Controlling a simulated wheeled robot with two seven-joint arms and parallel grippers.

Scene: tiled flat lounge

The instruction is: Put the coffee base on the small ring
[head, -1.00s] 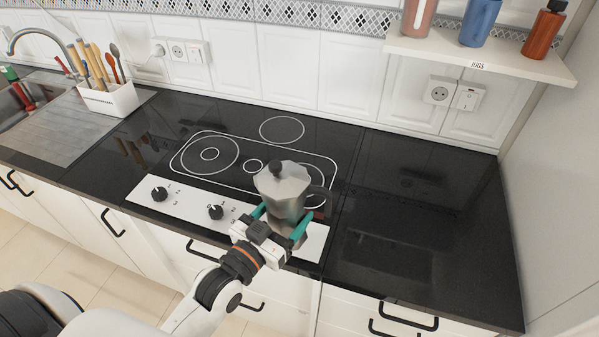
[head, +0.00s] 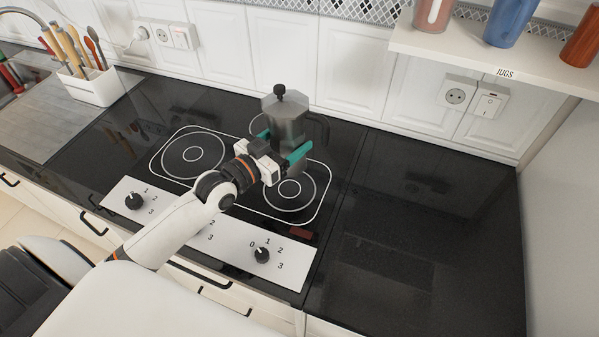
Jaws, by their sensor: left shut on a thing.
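The coffee base (head: 287,122) is a grey metal moka pot with a black knob on its lid and a dark handle on the right. My left gripper (head: 282,147) has its teal fingers shut on it, low on the body. The pot is upright over the back part of the hob; whether its bottom touches the glass is hidden. The tiny middle ring is hidden behind my gripper. My right gripper is not in view.
A large double ring (head: 193,155) is on the left of the black hob and another ring (head: 290,192) is at front right. The control panel with knobs (head: 262,255) runs along the front. The right counter (head: 420,220) is clear. A jug shelf (head: 480,52) overhangs at back right.

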